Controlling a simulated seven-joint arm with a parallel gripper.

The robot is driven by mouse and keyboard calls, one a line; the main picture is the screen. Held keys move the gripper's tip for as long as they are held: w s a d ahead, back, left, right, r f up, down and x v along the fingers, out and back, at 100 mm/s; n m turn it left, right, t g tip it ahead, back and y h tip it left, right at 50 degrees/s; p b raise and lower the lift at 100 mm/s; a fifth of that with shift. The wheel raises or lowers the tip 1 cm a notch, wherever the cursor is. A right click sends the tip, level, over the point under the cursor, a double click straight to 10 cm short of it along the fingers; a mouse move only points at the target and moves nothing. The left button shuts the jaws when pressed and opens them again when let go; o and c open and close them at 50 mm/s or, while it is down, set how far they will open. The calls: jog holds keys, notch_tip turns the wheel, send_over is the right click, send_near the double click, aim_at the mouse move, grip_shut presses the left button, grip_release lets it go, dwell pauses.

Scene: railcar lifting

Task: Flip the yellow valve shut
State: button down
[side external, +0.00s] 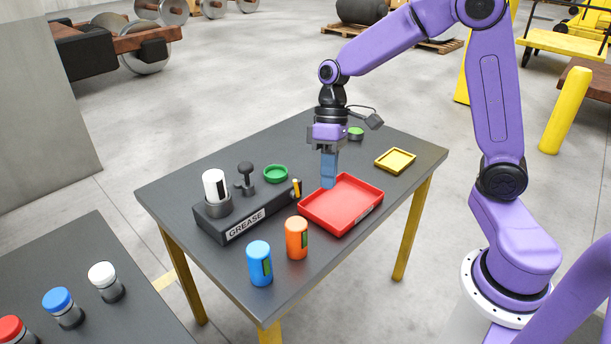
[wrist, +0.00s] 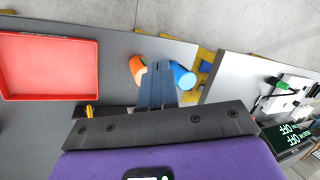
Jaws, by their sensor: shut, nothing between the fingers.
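The yellow valve (side external: 296,188) is a small lever at the right end of the black block (side external: 235,222) labelled GREASE. It stands roughly upright in the side view. In the wrist view the valve (wrist: 89,110) is a small yellow piece left of my fingers, partly hidden behind the gripper body. My gripper (side external: 328,184), with blue fingers, points down to the right of the valve, by the red tray's back left edge. It is apart from the valve. In the wrist view my gripper (wrist: 159,68) has its fingers shut together with nothing between them.
The red tray (side external: 312,214) lies right of the block. An orange can (side external: 297,240) and a blue can (side external: 259,264) stand in front. A white cylinder (side external: 214,185) and a black knob (side external: 246,173) rise from the block.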

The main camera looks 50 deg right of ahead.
jog(key=w+d+f+m+t+y, duration=0.2)
jog(key=w+d+f+m, duration=0.1)
jog(key=w+d, duration=0.5)
jog(key=w+d+f+m+t+y, duration=0.2)
jog(key=w+d+f+m, duration=0.2)
jog(key=w+d, duration=0.4)
jog(key=d, duration=0.6)
jog(key=shift+d+f+y, duration=0.25)
jog(key=shift+d+y, duration=0.15)
jog(key=shift+s, duration=0.1)
send_near(296, 188)
notch_tip(296, 188, down, 4)
jog(key=d, duration=0.1)
jog(key=shift+w+a+f, duration=0.15)
jog(key=shift+a, duration=0.5)
jog(key=shift+w+a+f, duration=0.1)
jog(key=shift+a, duration=0.55)
jog(key=shift+w+a+f, duration=0.15)
jog(key=shift+a, duration=0.45)
